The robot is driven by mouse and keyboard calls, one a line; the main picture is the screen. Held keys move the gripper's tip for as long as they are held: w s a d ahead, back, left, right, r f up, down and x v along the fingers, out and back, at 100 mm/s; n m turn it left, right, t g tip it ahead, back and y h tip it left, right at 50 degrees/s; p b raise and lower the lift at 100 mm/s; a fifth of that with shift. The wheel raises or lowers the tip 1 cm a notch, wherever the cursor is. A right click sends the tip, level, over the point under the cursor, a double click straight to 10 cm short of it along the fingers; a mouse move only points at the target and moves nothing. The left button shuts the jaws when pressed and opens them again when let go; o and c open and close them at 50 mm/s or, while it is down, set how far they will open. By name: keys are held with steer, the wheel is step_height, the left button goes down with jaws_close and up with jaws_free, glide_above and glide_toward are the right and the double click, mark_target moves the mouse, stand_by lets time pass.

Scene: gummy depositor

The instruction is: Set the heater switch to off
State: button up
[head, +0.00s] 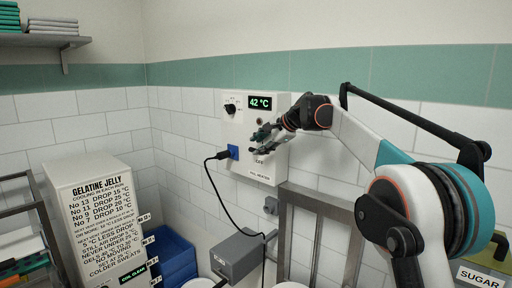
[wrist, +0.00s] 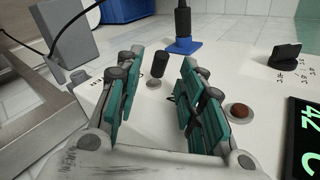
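The white heater box (head: 245,108) hangs on the tiled wall in the head view, with a green 42 °C display (head: 260,103). In the wrist view, the heater switch (wrist: 160,66) is a short dark lever on a round metal base on the panel (wrist: 225,72). My gripper (wrist: 161,64) is open, with one teal-padded finger on each side of the lever and visible gaps to it. In the head view my gripper (head: 259,141) is in front of the box's lower part and hides the switch. Lettering beside the switch is partly covered by a finger.
A black plug (head: 222,155) sits in a blue socket (head: 233,152), its cable hanging down. A black dial (head: 230,109) is at the box's upper left. A reddish-brown round button or lamp (wrist: 240,110) lies beside the right finger. A metal frame (head: 318,200) stands below.

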mark_target(254, 149)
steer(key=shift+x, duration=1.65)
